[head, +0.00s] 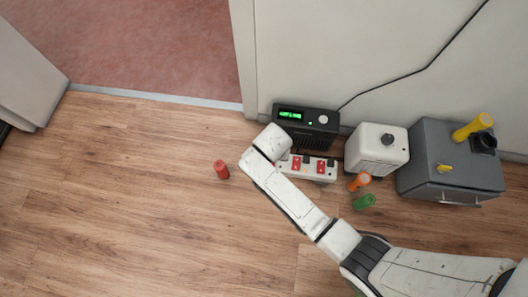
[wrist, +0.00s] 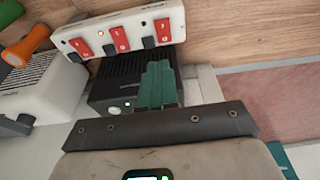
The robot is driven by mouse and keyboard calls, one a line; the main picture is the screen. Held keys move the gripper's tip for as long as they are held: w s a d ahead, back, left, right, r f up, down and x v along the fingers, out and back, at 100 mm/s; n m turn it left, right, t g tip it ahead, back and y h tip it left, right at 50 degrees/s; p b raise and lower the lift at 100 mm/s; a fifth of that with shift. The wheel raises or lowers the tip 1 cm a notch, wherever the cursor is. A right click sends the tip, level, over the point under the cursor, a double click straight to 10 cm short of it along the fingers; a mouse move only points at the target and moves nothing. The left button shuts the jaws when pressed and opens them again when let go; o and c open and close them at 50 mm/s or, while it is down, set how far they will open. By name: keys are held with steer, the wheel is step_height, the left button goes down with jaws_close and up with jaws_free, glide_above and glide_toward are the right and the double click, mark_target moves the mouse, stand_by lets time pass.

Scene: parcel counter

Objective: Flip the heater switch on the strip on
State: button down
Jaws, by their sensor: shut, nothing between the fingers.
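The white power strip (head: 325,178) lies on the floor along the wall, its left end partly hidden by my arm. In the wrist view the strip (wrist: 125,22) shows three red switches (wrist: 120,40) with black sockets or plugs beside them. The switch labels are too small to read, so I cannot tell which is the heater's. My gripper (wrist: 158,80) has its teal fingers shut and empty, pointing toward the strip and apart from it in the picture. In the head view the fingers are hidden behind my wrist.
A black box with a green display (head: 306,118) stands behind the strip. A white box with a knob (head: 376,145) and a grey cabinet (head: 440,170) stand right. Orange (head: 360,181) and green (head: 365,202) items lie before them. A red cylinder (head: 221,169) stands left; the floor there is clear.

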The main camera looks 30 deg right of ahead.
steer(key=shift+w+a+f, duration=0.15)
steer(key=shift+w+f, duration=0.2)
steer(key=shift+w, duration=0.1)
steer(key=shift+f, duration=0.1)
steer(key=b+x, duration=0.2)
steer(key=x, duration=0.2)
steer(key=b+x, duration=0.3)
steer(key=x, duration=0.1)
steer(key=b+x, duration=0.2)
steer(key=x, duration=0.2)
steer(key=shift+s+a+f+b, duration=0.15)
steer(key=shift+s+a+b, duration=0.1)
steer(key=shift+s+b, duration=0.15)
steer(key=shift+f+b, duration=0.45)
steer(key=shift+f, duration=0.25)
steer(key=shift+s+f, duration=0.1)
